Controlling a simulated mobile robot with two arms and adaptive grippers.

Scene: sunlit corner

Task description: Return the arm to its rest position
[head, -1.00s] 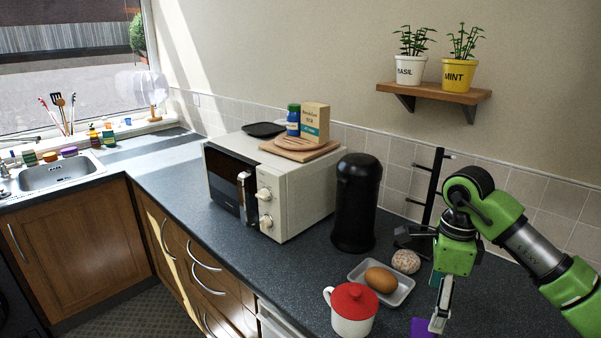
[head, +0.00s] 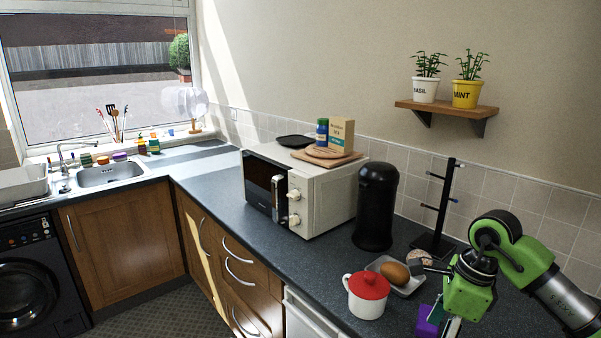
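My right arm comes in from the right, with its green gripper (head: 446,318) pointing down at the lower right over the counter. Its fingertips are partly cut off by the bottom edge, so I cannot tell whether it is open or shut. A purple thing (head: 427,322) shows right beside the fingers; I cannot tell whether they touch it. My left gripper is not in view.
Near the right gripper are a white mug with a red lid (head: 368,296), a tray (head: 412,284) with a brown egg (head: 394,273), and a black stand (head: 437,215). A black canister (head: 376,205) and microwave (head: 308,190) stand further left. A shelf (head: 446,107) holds two plants.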

